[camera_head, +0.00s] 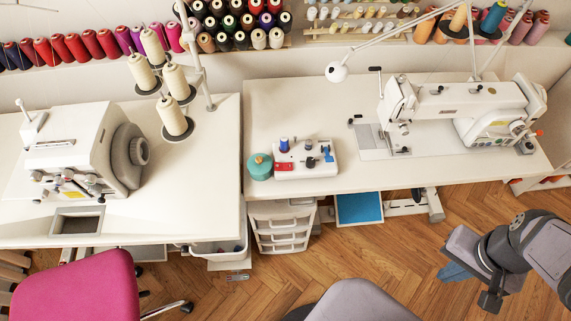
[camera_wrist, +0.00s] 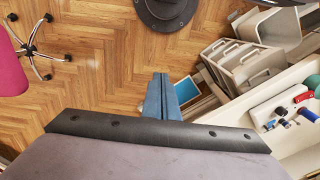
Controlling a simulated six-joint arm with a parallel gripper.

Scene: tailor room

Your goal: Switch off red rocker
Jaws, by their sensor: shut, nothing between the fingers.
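A white control box (camera_head: 324,170) lies on the right sewing table and carries the red rocker (camera_head: 284,167) at its front left. A blue knob and dark controls sit beside the rocker. Whether the rocker is on or off is too small to tell. The box (camera_wrist: 262,112) also shows at the right edge of the wrist view, with a small red part (camera_wrist: 302,97) on it. My gripper (camera_head: 455,272) is at the lower right, over the floor in front of the table, well apart from the box. Its blue fingers (camera_wrist: 161,96) are shut and empty.
A teal pincushion-like object (camera_head: 259,167) stands left of the box. A sewing machine (camera_head: 460,97) stands to the right, with a lamp arm above. The tabletop before the box is clear.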

